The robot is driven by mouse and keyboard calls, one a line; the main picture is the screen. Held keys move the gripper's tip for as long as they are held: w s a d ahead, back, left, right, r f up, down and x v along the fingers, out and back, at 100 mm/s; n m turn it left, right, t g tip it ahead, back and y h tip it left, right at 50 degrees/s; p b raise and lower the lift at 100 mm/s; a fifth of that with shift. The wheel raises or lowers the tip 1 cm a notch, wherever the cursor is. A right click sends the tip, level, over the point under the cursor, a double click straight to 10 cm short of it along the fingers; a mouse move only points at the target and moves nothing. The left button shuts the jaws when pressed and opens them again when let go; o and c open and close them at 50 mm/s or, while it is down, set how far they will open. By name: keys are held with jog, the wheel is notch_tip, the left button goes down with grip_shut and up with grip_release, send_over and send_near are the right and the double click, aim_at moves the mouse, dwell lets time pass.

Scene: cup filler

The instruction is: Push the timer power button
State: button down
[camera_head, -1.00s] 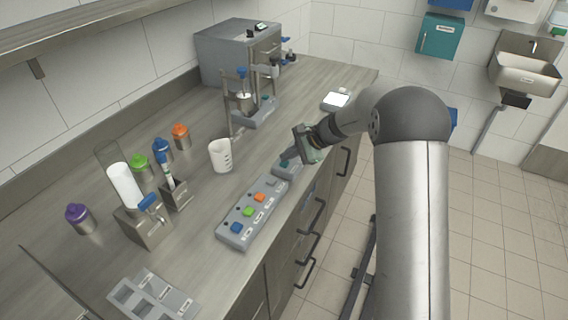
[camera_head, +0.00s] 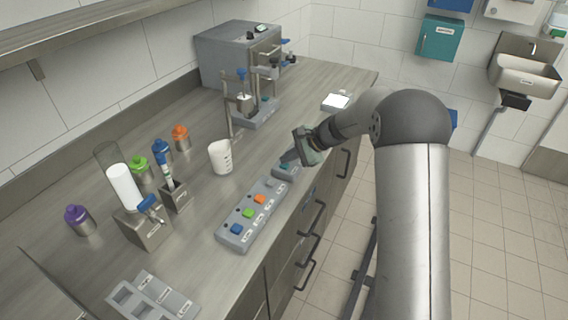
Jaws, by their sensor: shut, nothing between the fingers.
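The likely timer is a small grey box (camera_head: 284,171) on the counter near its front edge. My gripper (camera_head: 297,160) is shut and empty, pointing down and left at the far end of this box. I cannot tell whether the fingertips touch it. The gripper body hides part of the box's right side.
A grey panel (camera_head: 236,241) with blue, green, orange and grey buttons lies just nearer. A white beaker (camera_head: 221,158) stands to the left. A stand with a small vessel (camera_head: 246,104) and a grey machine (camera_head: 222,58) are behind. Bottles and holders fill the left.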

aim_at(288, 164)
jog(key=shift+r, duration=0.55)
notch_tip(288, 164, up, 6)
jog(key=p, duration=0.4)
jog(key=s+d+r+n+h, duration=0.1)
jog(key=s+d+n+h, duration=0.2)
jog(key=s, duration=1)
jog(key=s+d+r+n+g+h, duration=0.1)
jog(key=s+d+n+h, duration=0.2)
jog(key=s+d, duration=0.6)
jog(key=s+d+r+n+h, duration=0.2)
jog(key=s+d+n, duration=0.3)
jog(key=s, duration=1.1)
jog(key=shift+s+d+n+h, duration=0.3)
jog(key=shift+s+d+h, duration=0.1)
jog(key=shift+h, duration=0.1)
